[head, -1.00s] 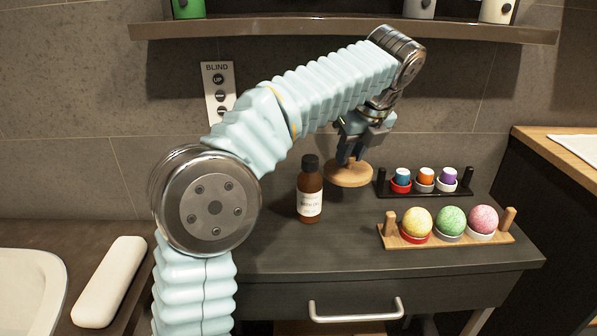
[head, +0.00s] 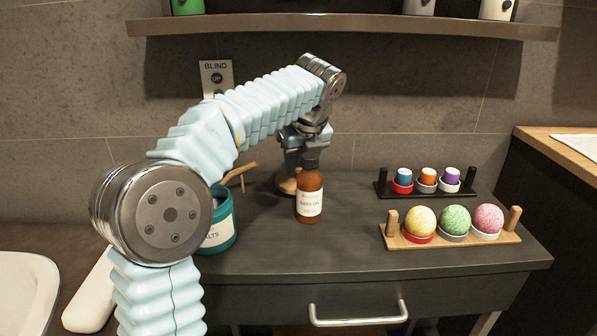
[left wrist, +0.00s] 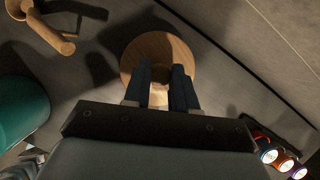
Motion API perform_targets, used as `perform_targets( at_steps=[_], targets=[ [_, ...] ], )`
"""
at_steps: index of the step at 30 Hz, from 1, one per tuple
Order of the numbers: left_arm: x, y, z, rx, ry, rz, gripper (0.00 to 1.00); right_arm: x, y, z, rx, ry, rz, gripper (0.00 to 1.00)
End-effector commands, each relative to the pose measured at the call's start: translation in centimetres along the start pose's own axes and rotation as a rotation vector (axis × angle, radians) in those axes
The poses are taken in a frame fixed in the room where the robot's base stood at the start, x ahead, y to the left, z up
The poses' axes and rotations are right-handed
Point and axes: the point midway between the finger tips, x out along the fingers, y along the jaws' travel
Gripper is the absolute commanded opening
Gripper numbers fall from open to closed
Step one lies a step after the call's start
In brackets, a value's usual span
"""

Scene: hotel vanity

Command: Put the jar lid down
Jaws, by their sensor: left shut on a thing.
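The jar lid (head: 285,184) is a round wooden disc, partly hidden behind the brown bottle in the head view. It fills the upper middle of the left wrist view (left wrist: 150,47). My left gripper (head: 303,160) points down from above and is shut on the lid. In the left wrist view its two dark fingers (left wrist: 161,88) close over the lid's middle, hiding the knob. The lid is at or just above the counter; I cannot tell whether it touches. A teal jar (head: 224,228) labelled "...LTS" stands at left, partly behind my arm, its top open. My right gripper is out of view.
The brown bath oil bottle (head: 310,192) stands just in front of the lid. A wooden piece (head: 240,174) is behind the jar. A dark rack (head: 382,188) of small coloured items and a wooden rack (head: 452,241) of bath bombs are at right. Bare counter (head: 350,200) lies between.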

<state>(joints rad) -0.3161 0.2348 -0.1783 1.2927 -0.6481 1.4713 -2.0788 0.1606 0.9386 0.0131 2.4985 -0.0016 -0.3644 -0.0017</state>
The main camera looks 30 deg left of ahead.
Motion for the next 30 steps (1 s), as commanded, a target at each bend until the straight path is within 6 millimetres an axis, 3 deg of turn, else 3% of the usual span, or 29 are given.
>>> perform_targets(
  at_steps=[2,12,13,17,26,30],
  targets=[
    [1.2,0.0,-0.6,0.001,0.001,0.001,0.0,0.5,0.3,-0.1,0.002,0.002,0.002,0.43],
    [1.5,0.0,-0.6,-0.001,0.0,0.0,0.0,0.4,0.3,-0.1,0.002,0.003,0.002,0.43],
    [1.4,0.0,-0.6,-0.001,0.0,0.0,0.29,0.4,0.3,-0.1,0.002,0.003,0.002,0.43],
    [1.4,0.0,-0.6,-0.001,0.0,0.0,0.49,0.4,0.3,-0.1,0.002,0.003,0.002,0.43],
    [1.3,0.0,-0.6,-0.001,0.0,0.0,0.52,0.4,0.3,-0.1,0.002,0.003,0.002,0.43],
    [-0.1,-0.1,-0.5,0.0,-0.001,-0.001,0.52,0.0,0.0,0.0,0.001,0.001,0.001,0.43]
  ],
)
